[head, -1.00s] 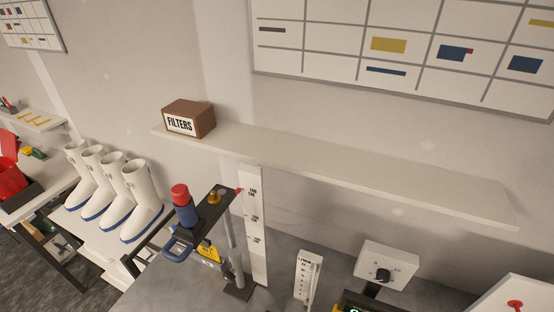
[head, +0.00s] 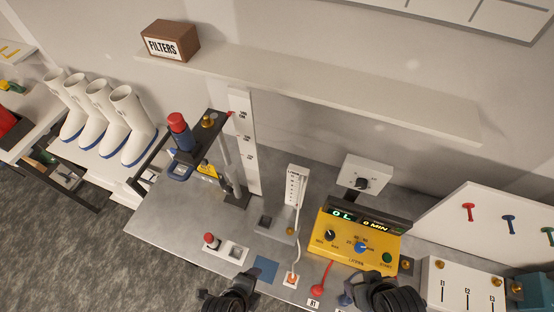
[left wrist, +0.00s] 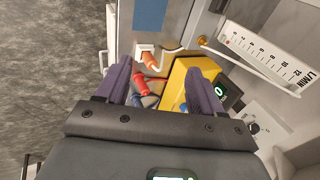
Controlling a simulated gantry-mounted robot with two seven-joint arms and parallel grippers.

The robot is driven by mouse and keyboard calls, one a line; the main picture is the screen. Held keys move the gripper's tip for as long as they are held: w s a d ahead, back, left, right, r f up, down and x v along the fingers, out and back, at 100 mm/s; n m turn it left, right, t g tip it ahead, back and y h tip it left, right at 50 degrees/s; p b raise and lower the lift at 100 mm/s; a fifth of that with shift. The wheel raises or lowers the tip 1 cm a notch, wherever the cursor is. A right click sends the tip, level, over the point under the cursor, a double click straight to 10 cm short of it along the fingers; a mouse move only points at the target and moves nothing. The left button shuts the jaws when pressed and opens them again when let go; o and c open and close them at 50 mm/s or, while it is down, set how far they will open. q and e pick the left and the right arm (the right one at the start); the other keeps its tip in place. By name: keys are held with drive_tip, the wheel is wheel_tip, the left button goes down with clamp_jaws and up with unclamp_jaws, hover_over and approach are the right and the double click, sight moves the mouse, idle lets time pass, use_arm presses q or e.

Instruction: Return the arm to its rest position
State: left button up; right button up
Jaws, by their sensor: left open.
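My left gripper (left wrist: 158,75) is open in the left wrist view, its two purple fingers apart with nothing held between them. Beyond the fingers are a red plug (left wrist: 138,82), an orange plug (left wrist: 149,60) at a white socket, and part of the yellow pump box (left wrist: 178,85). In the head view, my left arm's dark end (head: 235,294) is at the bottom edge, at the bench's near side. My right arm's dark end (head: 388,294) is at the bottom, just in front of the yellow box. Its fingers cannot be made out.
The yellow box (head: 352,243) reads 0 L and 0 MIN. Behind it stand a flow meter (head: 296,185) and a knob box (head: 364,175). A stand with a red-capped cylinder (head: 180,132) is left. A shelf (head: 330,80) crosses the wall. Bare bench lies front left (head: 165,230).

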use_arm(q)
drive_tip(key=a+r+n+y, duration=0.1)
drive_tip(key=a+r+n, duration=0.2)
drive_tip(key=a+n, duration=0.4)
drive_tip(key=a+r+n+g+y, duration=0.1)
drive_tip(key=a+r+n, duration=0.2)
drive_tip(key=a+n, duration=0.4)
drive_tip(key=n, duration=0.5)
drive_tip(key=shift+s+a+r+n, duration=0.3)
drive_tip(key=shift+s+a+n, duration=0.05)
drive_tip(key=shift+n, duration=0.05)
idle(1.1)
